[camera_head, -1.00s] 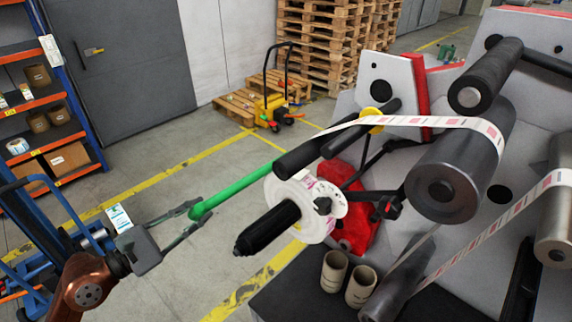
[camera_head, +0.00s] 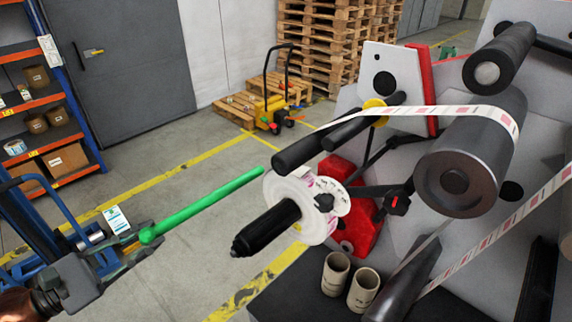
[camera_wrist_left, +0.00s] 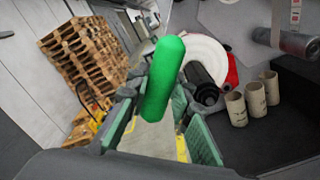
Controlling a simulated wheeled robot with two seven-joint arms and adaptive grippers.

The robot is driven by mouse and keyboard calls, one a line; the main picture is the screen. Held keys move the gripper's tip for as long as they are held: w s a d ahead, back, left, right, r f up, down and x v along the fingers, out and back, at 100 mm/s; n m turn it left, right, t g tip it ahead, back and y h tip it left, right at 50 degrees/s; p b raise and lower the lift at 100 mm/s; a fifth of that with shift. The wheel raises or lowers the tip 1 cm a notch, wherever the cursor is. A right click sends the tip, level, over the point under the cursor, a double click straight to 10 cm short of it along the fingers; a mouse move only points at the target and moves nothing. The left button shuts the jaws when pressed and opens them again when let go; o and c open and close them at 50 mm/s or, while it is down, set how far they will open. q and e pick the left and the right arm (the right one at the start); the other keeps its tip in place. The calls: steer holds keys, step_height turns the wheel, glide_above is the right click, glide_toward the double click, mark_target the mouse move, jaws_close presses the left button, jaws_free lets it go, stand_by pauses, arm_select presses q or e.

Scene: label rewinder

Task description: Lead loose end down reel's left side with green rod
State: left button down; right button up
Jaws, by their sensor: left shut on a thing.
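My left gripper (camera_head: 142,243) is shut on the green rod (camera_head: 205,203), which points up and right. The rod's far tip is just left of the white reel (camera_head: 285,192), near its upper edge; I cannot tell if they touch. The reel sits on a black spindle (camera_head: 268,228). The label strip (camera_head: 420,112) runs left from the big roller over the dark guide bars (camera_head: 325,145); its loose end is not clear to see. In the left wrist view the rod (camera_wrist_left: 163,80) stands between the green-padded fingers, with the reel (camera_wrist_left: 205,52) behind it. My right gripper is not in view.
A big dark roller (camera_head: 470,155) and a red part (camera_head: 365,225) are close right of the reel. Floor left of the reel is open; a yellow pallet jack (camera_head: 270,112) stands far behind.

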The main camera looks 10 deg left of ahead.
arm_select(q)
steer(key=b+v, duration=0.1)
steer(key=v, duration=1.7)
steer(key=shift+r, duration=0.15)
steer(key=shift+s+a, duration=0.1)
steer(key=shift+s, duration=0.1)
